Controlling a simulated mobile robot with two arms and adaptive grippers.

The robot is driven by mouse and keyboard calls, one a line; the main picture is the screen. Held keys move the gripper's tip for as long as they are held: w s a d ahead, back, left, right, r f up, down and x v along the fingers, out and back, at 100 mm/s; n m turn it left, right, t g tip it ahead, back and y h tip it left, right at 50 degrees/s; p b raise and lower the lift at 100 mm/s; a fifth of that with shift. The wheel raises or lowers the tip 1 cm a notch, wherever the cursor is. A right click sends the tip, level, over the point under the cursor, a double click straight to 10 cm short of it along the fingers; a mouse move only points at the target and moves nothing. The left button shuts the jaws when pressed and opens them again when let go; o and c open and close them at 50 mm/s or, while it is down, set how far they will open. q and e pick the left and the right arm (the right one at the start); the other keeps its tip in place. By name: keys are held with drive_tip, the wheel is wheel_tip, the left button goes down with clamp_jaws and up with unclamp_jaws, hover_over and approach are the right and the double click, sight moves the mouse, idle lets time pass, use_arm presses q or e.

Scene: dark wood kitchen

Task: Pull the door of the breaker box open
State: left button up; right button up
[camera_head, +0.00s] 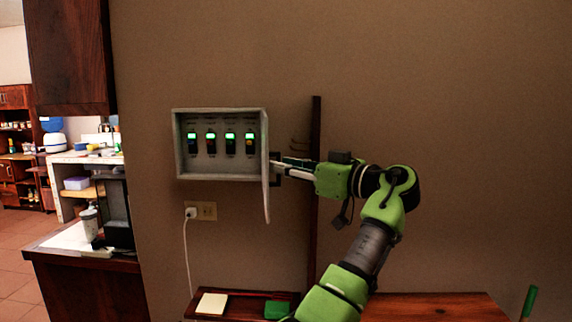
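The grey breaker box (220,173) is mounted on the wall left of centre. Its door (266,165) is hinged on the right and stands swung out wide, seen nearly edge-on. Several breaker switches with green lit tops show inside. A dark handle (275,180) shows at the outer face of the door.
A wall outlet (207,211) with a white plug and cord sits below the box. A dark vertical post (315,230) stands behind my arm. A wooden shelf (240,296) holds a pale pad and a green item. A counter (85,245) stands at left.

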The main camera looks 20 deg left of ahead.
use_arm(q)
drive_tip(key=v, duration=0.7)
drive_tip(key=shift+d, duration=0.2)
drive_tip(key=shift+r, duration=0.15)
drive_tip(key=shift+s, duration=0.1)
